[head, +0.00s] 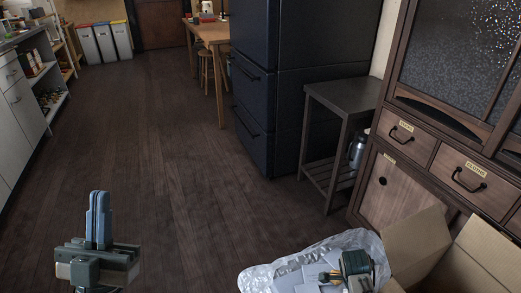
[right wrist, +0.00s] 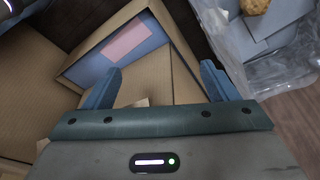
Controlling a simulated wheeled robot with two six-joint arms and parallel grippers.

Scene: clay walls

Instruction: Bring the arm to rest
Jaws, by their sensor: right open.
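My left gripper (head: 98,212) is at the lower left of the head view, over the wooden floor. Its two fingers stand close together with nothing visible between them. My right gripper (head: 357,268) shows only in part at the bottom of the head view, in front of the plastic bag and beside the cardboard box. In the right wrist view the right gripper (right wrist: 160,82) has its fingers wide apart and nothing held between them. Behind them are cardboard flaps and a blue-grey surface with a pink patch.
An open cardboard box (head: 418,245) and a clear plastic bag (head: 268,275) with pale pieces lie at the lower right. A wooden cabinet (head: 405,190), a metal side table (head: 340,95) and a dark fridge (head: 255,100) line the right. The middle floor (head: 150,150) is clear.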

